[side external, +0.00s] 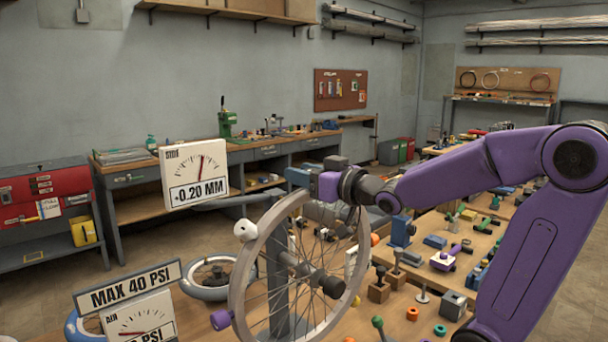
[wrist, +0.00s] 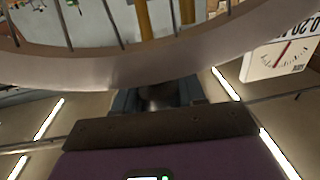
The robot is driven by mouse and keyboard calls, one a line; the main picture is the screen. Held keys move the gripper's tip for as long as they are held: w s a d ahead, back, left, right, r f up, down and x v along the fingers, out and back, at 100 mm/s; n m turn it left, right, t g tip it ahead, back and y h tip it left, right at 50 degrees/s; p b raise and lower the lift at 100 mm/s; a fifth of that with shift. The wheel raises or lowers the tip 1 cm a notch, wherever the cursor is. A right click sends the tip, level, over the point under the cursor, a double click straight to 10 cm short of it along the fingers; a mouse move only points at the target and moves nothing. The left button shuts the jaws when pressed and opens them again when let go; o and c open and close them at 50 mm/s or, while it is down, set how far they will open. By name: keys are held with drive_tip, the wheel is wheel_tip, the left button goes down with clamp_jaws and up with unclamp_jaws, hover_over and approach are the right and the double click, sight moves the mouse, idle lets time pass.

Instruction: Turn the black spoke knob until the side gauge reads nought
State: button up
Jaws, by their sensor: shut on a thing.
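The bicycle wheel (side external: 240,275) stands upright in its stand, and its rim (wrist: 110,70) crosses the wrist view. My gripper (side external: 302,178) is at the top of the rim and appears shut on the black spoke knob. In the wrist view my gripper (wrist: 158,98) lies just below the rim. The side gauge (side external: 195,174) reads +0.20 MM, its needle a little right of upright. It also shows, turned over and partly cut off, in the wrist view (wrist: 280,55).
A pressure gauge (side external: 138,318) under a MAX 40 PSI sign (side external: 127,287) stands at front left. A white round piece (side external: 245,230) and a purple cylinder (side external: 221,320) sit by the rim. The bench (side external: 405,325) at right holds many small parts.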

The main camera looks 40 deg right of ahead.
idle(0.5)
drive_tip(key=o, duration=1)
drive_tip(key=shift+c, duration=0.2)
drive_tip(key=shift+s, duration=0.1)
drive_tip(key=s, duration=1.1)
drive_tip(key=shift+s+d, duration=0.35)
drive_tip(key=shift+d, duration=0.1)
